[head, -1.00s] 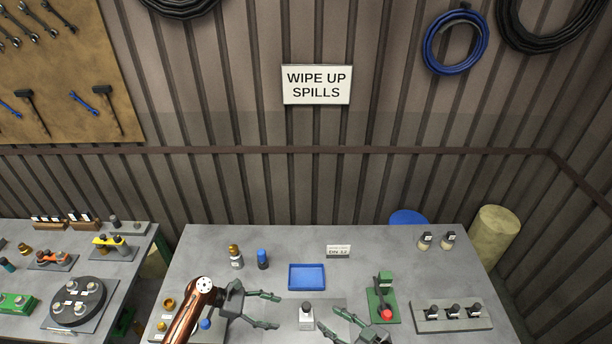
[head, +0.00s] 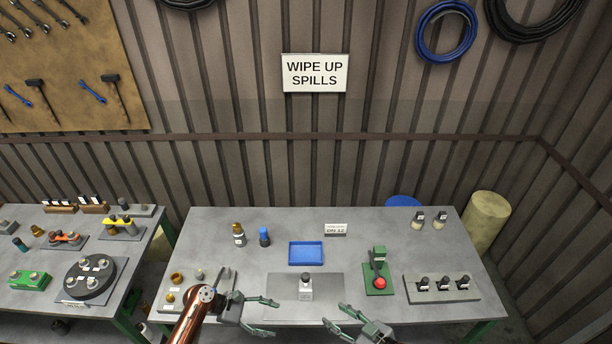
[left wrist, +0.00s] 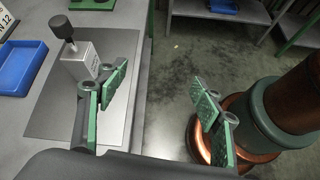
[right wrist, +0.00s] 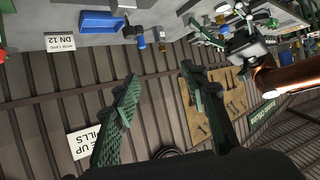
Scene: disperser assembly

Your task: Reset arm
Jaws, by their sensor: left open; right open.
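My right gripper (head: 335,315) is open and empty at the front edge, right of the bottle. In the right wrist view its two spread fingers (right wrist: 155,95) have nothing between them. The two grippers are apart and touch no object that I can see.
A blue tray (head: 306,254) lies behind the mat. A green press with a red knob (head: 378,272) and a rack of dark-capped bottles (head: 441,288) stand to the right. A side table (head: 60,225) is at far left.

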